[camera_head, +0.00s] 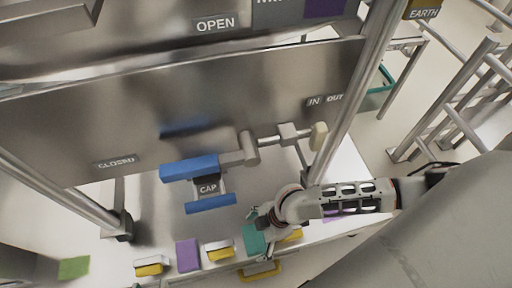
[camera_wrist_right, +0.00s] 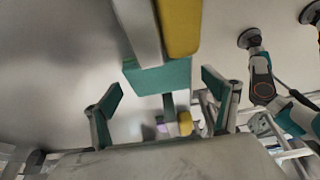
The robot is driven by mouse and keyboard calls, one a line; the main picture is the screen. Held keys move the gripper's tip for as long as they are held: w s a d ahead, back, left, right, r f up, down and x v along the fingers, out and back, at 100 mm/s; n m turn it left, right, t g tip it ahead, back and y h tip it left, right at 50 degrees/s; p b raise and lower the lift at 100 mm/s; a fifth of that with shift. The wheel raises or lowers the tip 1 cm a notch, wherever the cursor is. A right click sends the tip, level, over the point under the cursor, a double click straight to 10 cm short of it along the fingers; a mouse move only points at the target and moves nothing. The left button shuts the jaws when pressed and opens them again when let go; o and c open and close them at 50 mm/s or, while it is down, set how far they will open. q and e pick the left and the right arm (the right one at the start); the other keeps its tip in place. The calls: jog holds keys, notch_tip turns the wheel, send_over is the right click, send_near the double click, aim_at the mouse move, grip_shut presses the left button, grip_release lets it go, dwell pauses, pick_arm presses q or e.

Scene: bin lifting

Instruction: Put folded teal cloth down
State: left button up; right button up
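The folded teal cloth (camera_head: 254,238) is a small flat-sided block near the front edge of the metal shelf in the head view. It also shows in the right wrist view (camera_wrist_right: 158,76), between and just beyond my fingertips. My right gripper (camera_head: 258,236) comes in from the right and has a finger on either side of the cloth. In the right wrist view its two fingers (camera_wrist_right: 162,80) are spread. A gap shows between the right-hand finger and the cloth; whether the other finger touches it I cannot tell. My left gripper is in neither view.
Along the front edge lie a purple block (camera_head: 188,255) and yellow-and-white blocks (camera_head: 149,266) (camera_head: 218,250). A blue-handled part labelled CAP (camera_head: 189,168) sits behind. Metal posts (camera_head: 362,85) flank the shelf. A yellow handle (camera_head: 259,272) is below the front edge.

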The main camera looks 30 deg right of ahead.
aim_at(252, 236)
pick_arm(q)
jog(key=shift+s+f, duration=0.2)
pick_arm(e)
jog(key=shift+r, duration=0.4)
jog(key=p+v, duration=0.1)
jog(key=v, duration=0.2)
jog(key=shift+w+p, duration=0.3)
jog(key=shift+p, duration=0.05)
jog(key=p+v, duration=0.1)
jog(key=v, duration=0.2)
jog(key=shift+s+d+r, duration=0.1)
jog(key=shift+s+r, duration=0.05)
jog(key=shift+r, duration=0.1)
pick_arm(q)
jog(key=a+f, duration=0.1)
jog(key=s+a+f+y, duration=0.1)
jog(key=a, duration=0.1)
jog(key=shift+s+m+g+p, duration=0.2)
jog(key=shift+m+g+p, duration=0.1)
jog(key=shift+m+g, duration=0.1)
pick_arm(e)
jog(key=shift+s+d+r, duration=0.15)
jog(key=shift+s+r, duration=0.05)
jog(key=shift+s, duration=0.1)
pick_arm(q)
jog(key=shift+w+r, duration=0.2)
